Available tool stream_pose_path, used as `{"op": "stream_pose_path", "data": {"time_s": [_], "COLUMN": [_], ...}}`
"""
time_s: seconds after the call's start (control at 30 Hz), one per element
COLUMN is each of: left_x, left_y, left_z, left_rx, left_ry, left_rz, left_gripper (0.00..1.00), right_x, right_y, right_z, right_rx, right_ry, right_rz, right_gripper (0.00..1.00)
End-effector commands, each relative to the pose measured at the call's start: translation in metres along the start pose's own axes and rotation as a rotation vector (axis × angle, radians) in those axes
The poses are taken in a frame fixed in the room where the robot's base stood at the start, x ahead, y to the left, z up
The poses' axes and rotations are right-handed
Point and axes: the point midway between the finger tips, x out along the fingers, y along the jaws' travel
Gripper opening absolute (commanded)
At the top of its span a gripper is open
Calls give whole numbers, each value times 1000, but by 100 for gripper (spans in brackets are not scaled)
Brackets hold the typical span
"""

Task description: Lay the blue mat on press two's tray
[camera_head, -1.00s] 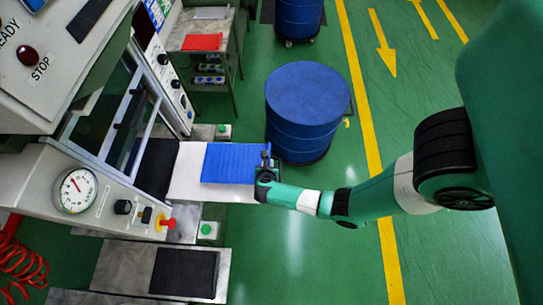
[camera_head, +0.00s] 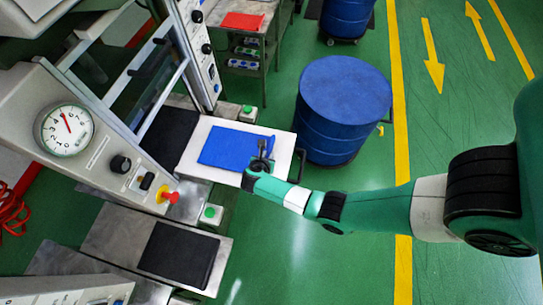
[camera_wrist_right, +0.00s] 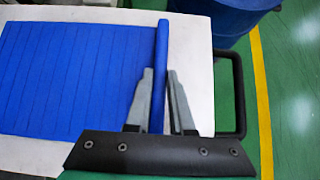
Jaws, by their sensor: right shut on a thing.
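The blue mat (camera_head: 230,146) lies on the white tray (camera_head: 282,160) that is pulled out of the press with the gauge. No number is readable on this press. My right gripper (camera_head: 262,158) is at the mat's right end, shut on its raised edge. In the right wrist view the blue mat (camera_wrist_right: 75,75) spreads flat to the left. Its edge stands up as a ridge between the fingers of my right gripper (camera_wrist_right: 161,78). A bare white strip of tray (camera_wrist_right: 198,60) shows right of the mat. My left gripper is out of view.
A blue drum (camera_head: 345,95) stands close to the tray's right end, where a black handle (camera_wrist_right: 240,95) sticks out. A lower plate with a black pad (camera_head: 180,254) lies nearer. A red sheet (camera_head: 243,21) lies on a shelf behind. Green floor is clear at front right.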

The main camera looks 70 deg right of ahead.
Motion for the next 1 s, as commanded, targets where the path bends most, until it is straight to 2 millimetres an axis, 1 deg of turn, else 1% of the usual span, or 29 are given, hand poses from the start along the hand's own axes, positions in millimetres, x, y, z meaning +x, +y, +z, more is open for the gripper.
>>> {"op": "stream_pose_path", "data": {"time_s": [0.37,0.87,0.9,0.97,1.0], "left_x": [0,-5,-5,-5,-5], "left_y": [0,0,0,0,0], "left_z": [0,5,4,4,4], "left_rx": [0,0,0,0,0], "left_ry": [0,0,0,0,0], "left_rz": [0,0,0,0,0], "left_gripper": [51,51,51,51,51], "right_x": [0,5,5,5,5], "right_y": [1,0,0,0,0], "right_z": [0,-5,-5,-5,-5], "right_rx": [1,1,1,1,1], "right_ry": [-1,-1,-1,-1,-1], "right_rz": [1,1,1,1,1], "right_gripper": [0,0,24,35,42]}}
